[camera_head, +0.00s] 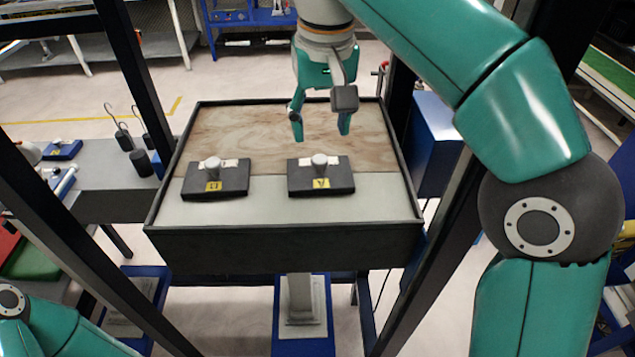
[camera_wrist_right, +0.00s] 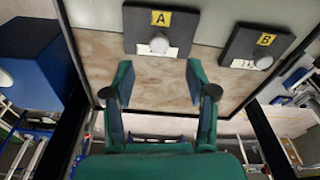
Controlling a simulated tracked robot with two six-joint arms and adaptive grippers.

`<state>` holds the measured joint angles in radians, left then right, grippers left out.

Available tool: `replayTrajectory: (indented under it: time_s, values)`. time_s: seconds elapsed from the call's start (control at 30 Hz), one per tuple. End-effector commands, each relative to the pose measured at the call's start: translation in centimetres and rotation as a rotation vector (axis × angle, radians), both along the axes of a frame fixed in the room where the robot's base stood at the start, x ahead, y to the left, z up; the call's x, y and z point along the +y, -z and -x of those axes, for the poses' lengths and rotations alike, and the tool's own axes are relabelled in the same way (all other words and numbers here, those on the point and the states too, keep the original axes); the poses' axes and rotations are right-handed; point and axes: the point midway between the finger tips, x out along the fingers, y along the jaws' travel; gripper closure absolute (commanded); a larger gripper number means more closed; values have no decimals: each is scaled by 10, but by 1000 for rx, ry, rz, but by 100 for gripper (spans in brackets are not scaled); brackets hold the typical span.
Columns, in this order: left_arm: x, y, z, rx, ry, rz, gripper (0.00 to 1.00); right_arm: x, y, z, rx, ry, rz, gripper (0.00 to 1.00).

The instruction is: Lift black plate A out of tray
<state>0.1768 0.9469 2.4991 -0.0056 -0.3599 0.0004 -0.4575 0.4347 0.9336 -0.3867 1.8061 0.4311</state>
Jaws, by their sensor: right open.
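Black plate A (camera_head: 338,183) lies flat in the right half of the tray (camera_head: 290,240), with a pale knob on top and a yellow label. In the right wrist view, plate A (camera_wrist_right: 190,32) shows its letter A, and its knob (camera_wrist_right: 159,43) is ahead of the fingers. My right gripper (camera_head: 320,130) is open and empty, above the tray and behind plate A. It also shows in the right wrist view (camera_wrist_right: 160,85), fingers apart and not touching the plate. My left gripper is out of view; only part of my left arm shows at lower left.
A second black plate (camera_head: 215,180), labelled B in the wrist view (camera_wrist_right: 255,48), lies left of plate A with a gap between. The tray has raised dark walls. Dark frame posts (camera_head: 135,80) stand at both sides. The tray's wooden back half is clear.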

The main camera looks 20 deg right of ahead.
Motion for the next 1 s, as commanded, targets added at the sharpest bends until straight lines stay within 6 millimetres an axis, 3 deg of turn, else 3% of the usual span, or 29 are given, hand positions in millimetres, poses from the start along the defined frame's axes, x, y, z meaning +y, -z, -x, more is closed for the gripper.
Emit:
replayTrajectory:
  time_s: [0.1, 0.37, 0.7, 1.0]
  values:
    - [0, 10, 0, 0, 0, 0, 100, -2, 22, -2, 1, 3, 1, 43]
    - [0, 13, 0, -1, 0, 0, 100, -3, 37, -4, 1, 5, 0, 43]
    - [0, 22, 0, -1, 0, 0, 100, -4, 79, -13, 1, 5, -1, 43]
    - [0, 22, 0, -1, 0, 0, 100, -3, 84, -14, -1, 6, -2, 43]
